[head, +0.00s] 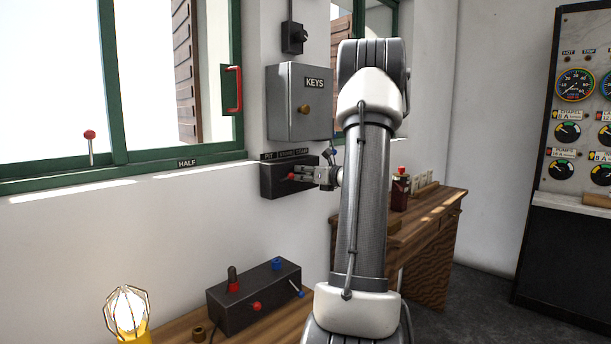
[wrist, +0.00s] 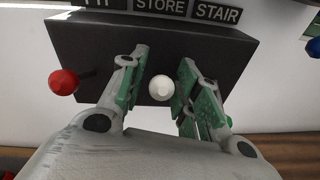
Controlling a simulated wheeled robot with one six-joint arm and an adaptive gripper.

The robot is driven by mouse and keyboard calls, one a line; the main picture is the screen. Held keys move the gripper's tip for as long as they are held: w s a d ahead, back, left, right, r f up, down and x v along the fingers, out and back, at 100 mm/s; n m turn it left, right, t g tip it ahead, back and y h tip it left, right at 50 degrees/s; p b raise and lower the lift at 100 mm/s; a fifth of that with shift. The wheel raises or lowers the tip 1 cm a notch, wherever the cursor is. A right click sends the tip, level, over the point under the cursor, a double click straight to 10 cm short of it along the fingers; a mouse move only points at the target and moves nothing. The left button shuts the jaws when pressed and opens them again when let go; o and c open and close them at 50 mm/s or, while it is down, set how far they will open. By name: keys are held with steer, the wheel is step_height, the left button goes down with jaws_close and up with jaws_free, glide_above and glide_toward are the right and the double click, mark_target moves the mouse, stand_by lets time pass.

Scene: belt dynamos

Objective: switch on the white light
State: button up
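A dark switch box (head: 270,183) is fixed to the wall below the grey KEYS cabinet. In the wrist view, the box (wrist: 95,35) carries a red knob (wrist: 63,82) at left and a white knob (wrist: 161,82) in the middle. A blue knob (wrist: 314,47) shows at the right edge. My gripper (head: 307,175) is at the box front. In the wrist view its green-padded fingers are open on either side of the white knob, with a gap to each side. Labels above read STORE and STAIR; a third at left is cut off. In the head view, my gripper hides the white knob.
The KEYS cabinet (head: 297,103) is just above. A box with several coloured controls (head: 254,297) and a lit caged lamp (head: 128,312) stand on the bench below. A wooden desk (head: 432,235) is right of my arm, and a gauge panel (head: 577,120) is at far right.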

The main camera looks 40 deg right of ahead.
steer(key=s+r, duration=0.1)
steer(key=s, duration=1.1)
steer(key=shift+r, duration=0.1)
steer(key=s+a+f+n+g+y, duration=0.4)
steer(key=s+a+f+n+g, duration=0.5)
steer(key=s+a+f+n, duration=0.5)
steer(key=s+a+r+n+g+h, duration=0.25)
steer(key=a+n, duration=0.25)
steer(key=n, duration=0.4)
steer(key=s+a+r+n+g+h, duration=0.1)
steer(key=s+a+r+n+g, duration=0.25)
steer(key=n, duration=0.55)
steer(key=a+r+n+t, duration=0.2)
steer(key=a+n, duration=0.4)
steer(key=a, duration=0.3)
steer(key=shift+a+r+t+h, duration=0.25)
steer(key=shift+r+t+h, duration=0.1)
steer(key=shift+r, duration=0.2)
